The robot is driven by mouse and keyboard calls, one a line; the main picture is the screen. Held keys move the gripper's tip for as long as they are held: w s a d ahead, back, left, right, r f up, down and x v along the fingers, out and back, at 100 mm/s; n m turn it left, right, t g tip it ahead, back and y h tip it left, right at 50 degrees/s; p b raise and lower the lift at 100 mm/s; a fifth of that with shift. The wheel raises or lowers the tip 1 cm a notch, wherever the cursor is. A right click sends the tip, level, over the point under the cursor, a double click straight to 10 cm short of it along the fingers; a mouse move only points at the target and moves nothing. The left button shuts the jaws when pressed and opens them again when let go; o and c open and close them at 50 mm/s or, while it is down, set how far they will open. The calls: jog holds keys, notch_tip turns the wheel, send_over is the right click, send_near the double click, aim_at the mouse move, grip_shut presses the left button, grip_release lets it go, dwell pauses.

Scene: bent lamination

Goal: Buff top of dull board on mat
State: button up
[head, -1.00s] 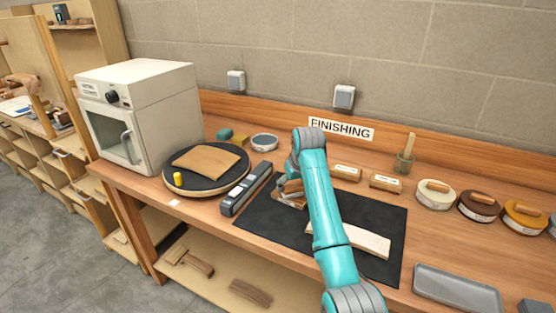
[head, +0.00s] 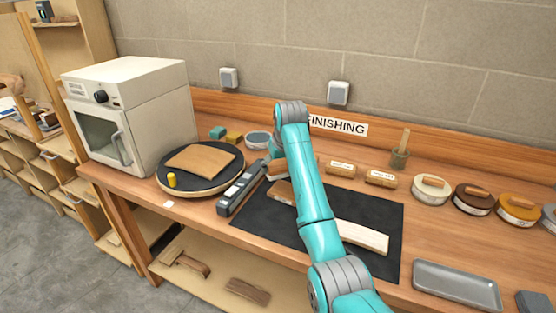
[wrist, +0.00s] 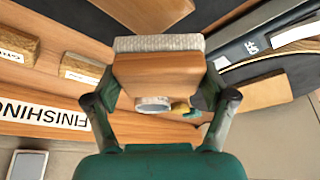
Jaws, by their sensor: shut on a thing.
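My gripper (wrist: 160,100) is shut on a wooden block with a pale, woven-looking pad (wrist: 160,43) along one face. In the head view the block (head: 277,173) is partly hidden by my arm, near the back edge of the black mat (head: 255,222). A small brown board (head: 283,192) lies on the mat just in front of it and also shows at the top of the wrist view (wrist: 150,8). A long pale board (head: 362,237) lies on the mat to the right, partly behind my arm. I cannot tell which board is dull.
A long grey-black tool (head: 243,188) stands along the mat's left side. A round turntable (head: 228,180) holding a brown board (head: 200,160) is further left, by a white oven (head: 130,110). Labelled blocks (head: 380,178), round tins (head: 473,200) and a grey tray (head: 455,284) are right.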

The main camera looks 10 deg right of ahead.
jog(key=shift+r, duration=1.35)
